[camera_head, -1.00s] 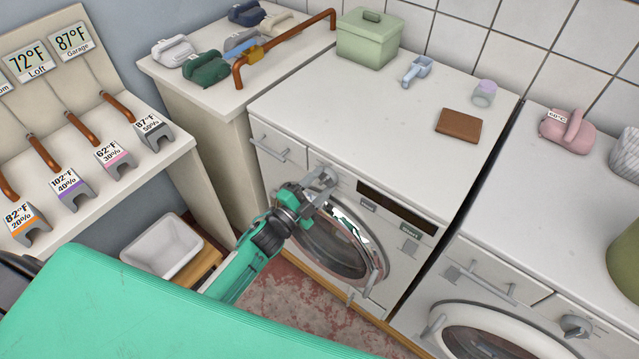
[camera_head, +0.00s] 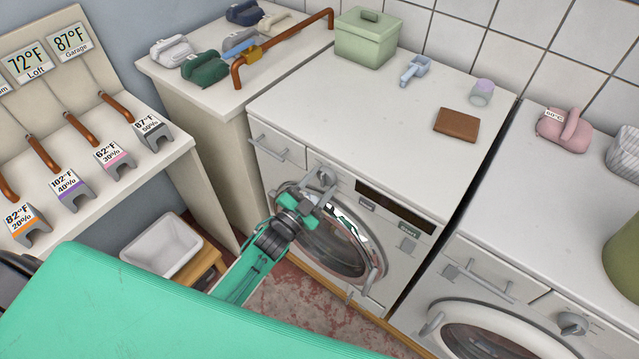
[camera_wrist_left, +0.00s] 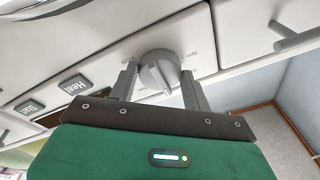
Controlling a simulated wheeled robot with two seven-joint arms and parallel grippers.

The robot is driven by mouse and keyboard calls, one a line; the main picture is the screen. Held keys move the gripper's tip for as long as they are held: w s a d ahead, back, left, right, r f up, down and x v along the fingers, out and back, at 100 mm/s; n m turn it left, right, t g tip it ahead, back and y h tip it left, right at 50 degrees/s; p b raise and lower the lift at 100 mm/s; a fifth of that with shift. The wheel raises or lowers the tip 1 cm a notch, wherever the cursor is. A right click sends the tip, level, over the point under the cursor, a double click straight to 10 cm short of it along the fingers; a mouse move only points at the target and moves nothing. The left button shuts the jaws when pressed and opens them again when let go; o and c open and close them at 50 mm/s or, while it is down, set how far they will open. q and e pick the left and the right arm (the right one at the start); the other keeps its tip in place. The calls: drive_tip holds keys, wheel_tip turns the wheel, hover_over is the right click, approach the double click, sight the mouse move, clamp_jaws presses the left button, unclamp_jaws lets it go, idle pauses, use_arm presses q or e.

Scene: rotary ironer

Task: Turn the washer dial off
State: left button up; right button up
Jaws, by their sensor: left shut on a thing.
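The washer dial (camera_wrist_left: 158,72) is a round grey knob with a raised grip bar, on the white front panel of the washer (camera_head: 290,118). In the head view the dial (camera_head: 327,176) shows at the top of the panel, partly hidden by my gripper. My left gripper (camera_wrist_left: 160,85) has one finger on each side of the dial and is shut on it. In the head view my left gripper (camera_head: 315,192) reaches the panel above the round glass door (camera_head: 335,245). My right gripper is not in view.
A dark display (camera_head: 395,207) and buttons lie right of the dial. A drawer handle (camera_head: 268,146) sticks out on its left. A second machine (camera_head: 500,240) with its own knob (camera_head: 573,324) stands at the right. A green box (camera_head: 367,40) and a brown wallet (camera_head: 457,124) lie on top.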

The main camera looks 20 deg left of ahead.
use_arm(q)
drive_tip(key=o, duration=1)
drive_tip(key=shift+c, duration=0.2)
drive_tip(key=b+v, duration=0.3)
drive_tip(key=v, duration=1.1)
drive_tip(key=shift+w+f, duration=0.1)
drive_tip(key=shift+w, duration=0.05)
